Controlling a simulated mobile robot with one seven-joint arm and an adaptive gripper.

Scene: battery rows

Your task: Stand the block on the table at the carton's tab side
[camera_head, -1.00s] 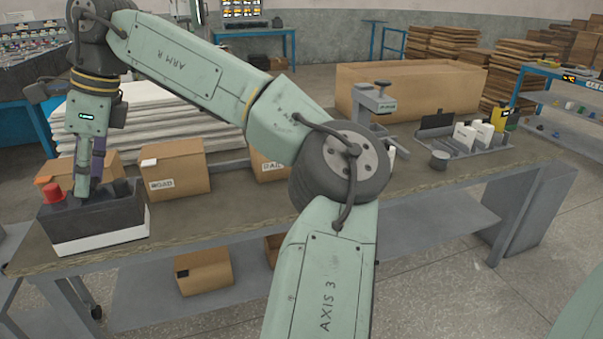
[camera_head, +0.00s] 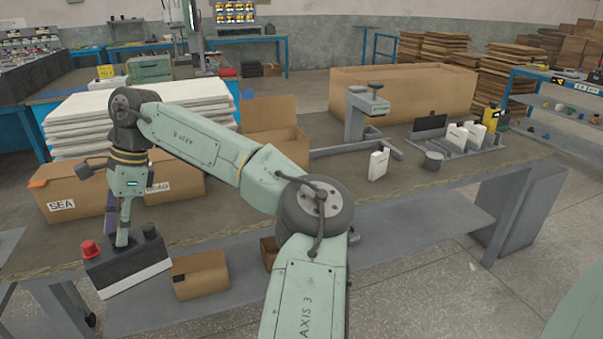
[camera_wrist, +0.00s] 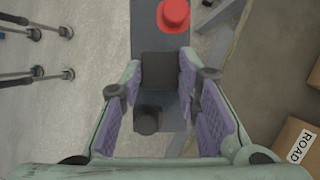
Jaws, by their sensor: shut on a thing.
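The block (camera_head: 128,262) is a dark battery-like box with a white lower part, a red cap at its left end and a black knob at its right. My gripper (camera_head: 120,236) is shut on its top grip. The wrist view shows the block (camera_wrist: 160,22) between the purple pads of my gripper (camera_wrist: 160,75), with floor beneath much of it. The block hangs just past the table's (camera_head: 230,219) front edge, slightly tilted in the picture. The carton marked SEA (camera_head: 75,195), with an orange tab at its left end, stands behind it.
A carton marked ROAD (camera_head: 178,183) adjoins the SEA carton, and an open carton (camera_head: 270,115) stands behind my arm. A small carton (camera_head: 200,274) sits on the lower shelf. Bare tabletop lies left of the SEA carton.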

